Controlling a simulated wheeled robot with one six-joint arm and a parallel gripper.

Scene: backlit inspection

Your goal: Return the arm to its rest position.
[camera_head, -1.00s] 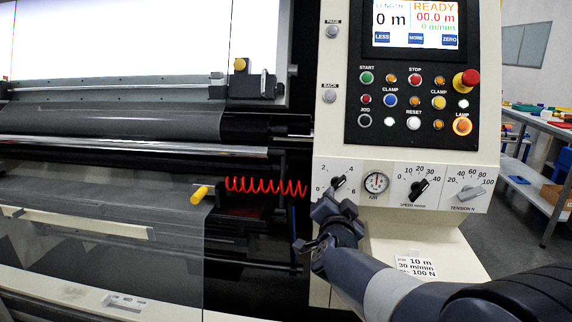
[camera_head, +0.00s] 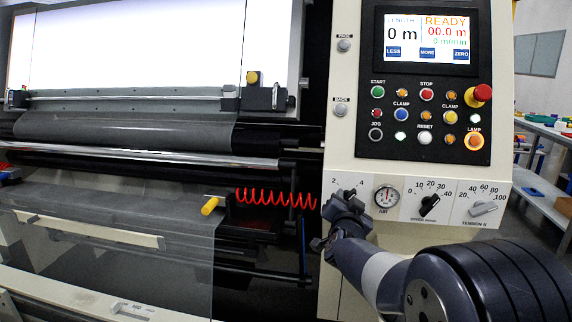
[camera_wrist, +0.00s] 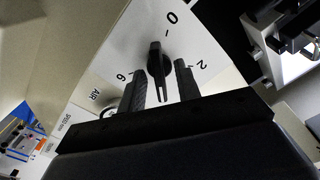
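My gripper (camera_head: 343,203) is at the left end of the control panel's lower strip, in front of a black rotary knob. In the wrist view the two dark fingers of my gripper (camera_wrist: 156,78) stand apart. The black knob (camera_wrist: 157,58) shows between and just beyond them, with a gap on each side. Its scale shows 0, 2 and 6. Contact with the knob is not visible, and nothing is held. In the head view my gripper hides most of this knob. My arm reaches up from the lower right.
The panel (camera_head: 359,85) has a lit screen (camera_head: 427,38) and several buttons. An air gauge (camera_head: 387,200), a speed knob (camera_head: 429,205) and a tension knob (camera_head: 484,208) are right of my gripper. A red coiled hose (camera_head: 275,199) and a yellow handle (camera_head: 210,206) lie left.

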